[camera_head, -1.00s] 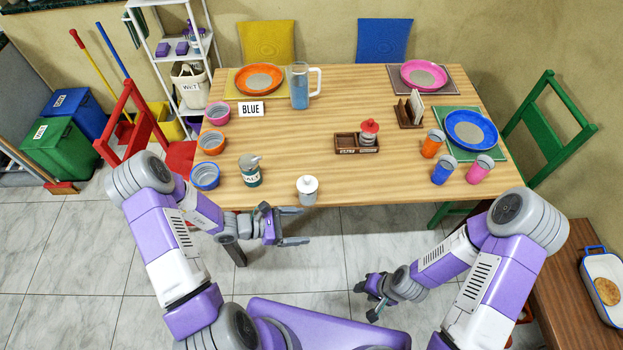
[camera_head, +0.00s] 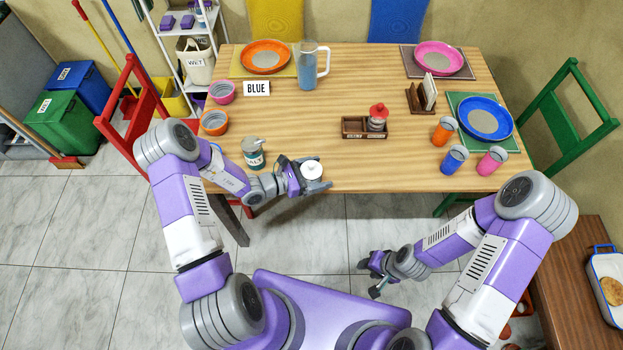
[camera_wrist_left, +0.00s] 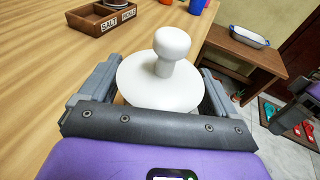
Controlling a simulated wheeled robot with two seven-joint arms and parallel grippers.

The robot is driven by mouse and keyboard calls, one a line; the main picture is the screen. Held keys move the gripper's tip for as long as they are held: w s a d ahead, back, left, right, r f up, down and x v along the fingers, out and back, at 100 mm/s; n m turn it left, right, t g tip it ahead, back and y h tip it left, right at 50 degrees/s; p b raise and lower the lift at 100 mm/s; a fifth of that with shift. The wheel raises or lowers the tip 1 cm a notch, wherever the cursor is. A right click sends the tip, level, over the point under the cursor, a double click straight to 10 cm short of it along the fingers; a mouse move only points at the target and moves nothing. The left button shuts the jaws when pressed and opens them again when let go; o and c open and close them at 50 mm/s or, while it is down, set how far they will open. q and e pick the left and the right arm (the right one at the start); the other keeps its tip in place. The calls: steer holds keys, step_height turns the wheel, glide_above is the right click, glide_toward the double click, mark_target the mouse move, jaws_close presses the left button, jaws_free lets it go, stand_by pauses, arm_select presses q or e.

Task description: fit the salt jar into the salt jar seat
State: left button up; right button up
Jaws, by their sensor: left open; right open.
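A jar with a round white knobbed lid (camera_head: 312,169) stands at the table's near edge; I take it as the salt jar, though no label shows. In the left wrist view its lid (camera_wrist_left: 165,85) fills the middle and hides its body. My left gripper (camera_head: 314,177) is open, with one finger on each side of this jar. The wooden rack (camera_head: 352,127) has a red-topped jar (camera_head: 377,115) in its right seat; its left seat looks empty. In the left wrist view the rack's left label (camera_wrist_left: 110,25) reads SALT. My right gripper (camera_head: 367,278) is open and empty, off the table's front.
A teal labelled jar (camera_head: 253,155) stands just left of my left gripper. Orange (camera_head: 444,130), blue (camera_head: 454,159) and pink (camera_head: 492,161) cups stand at the right. The tabletop between the white-lidded jar and the rack is clear.

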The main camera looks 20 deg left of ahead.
arm_select(q)
steer(key=c, duration=1.2)
steer(key=shift+c, duration=0.2)
steer(key=shift+r, duration=0.2)
steer(key=shift+r+p, duration=1.2)
steer(key=shift+r, duration=3.6)
steer(key=shift+s+a+r+n+t, duration=0.25)
steer(key=shift+a+r+n+t, duration=0.1)
steer(key=shift+n+t, duration=0.15)
steer(key=s+a+n+t+y, duration=0.1)
steer(key=s+a+r+n+t+y, duration=0.1)
steer(key=a+y, duration=0.1)
steer(key=shift+s+r+n+t, duration=0.1)
steer(key=shift+n+t, duration=0.2)
steer(key=shift+n, duration=0.1)
steer(key=shift+s+a+n+y, duration=0.4)
steer(key=shift+a+y, duration=0.15)
steer(key=shift+y, duration=0.25)
